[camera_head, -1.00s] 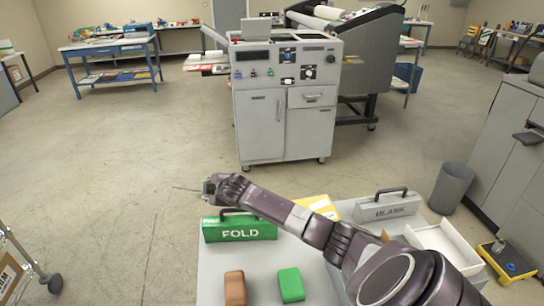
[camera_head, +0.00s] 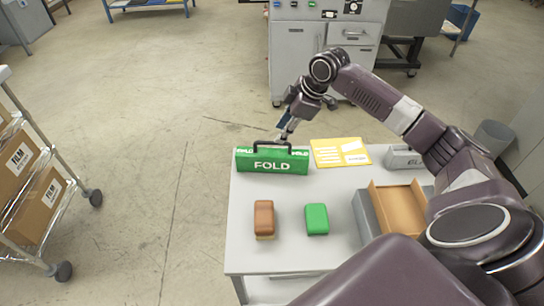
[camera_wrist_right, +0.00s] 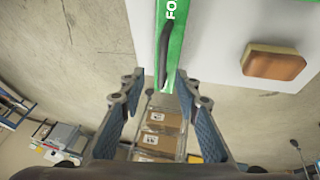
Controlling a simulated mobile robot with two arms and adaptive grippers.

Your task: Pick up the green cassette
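The green cassette (camera_head: 255,165), marked FOLD and with a black handle on top, stands upright at the far left of the white table (camera_head: 285,258). In the right wrist view the cassette (camera_wrist_right: 178,42) and its handle (camera_wrist_right: 165,50) show at the top, ahead of the fingers. My right gripper (camera_head: 284,130) is just above the cassette's handle, towards its right part. In the right wrist view its two blue-padded fingers (camera_wrist_right: 160,95) are wide apart, with nothing between them. I cannot tell whether it touches the handle. My left gripper is not in view.
A brown block (camera_head: 264,215) and a green block (camera_head: 317,219) lie in front of the cassette. A yellow sheet (camera_head: 340,153), a grey cassette (camera_head: 402,160) and a brown tray (camera_head: 398,207) are to its right. A cart with boxes (camera_head: 42,200) stands at the left.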

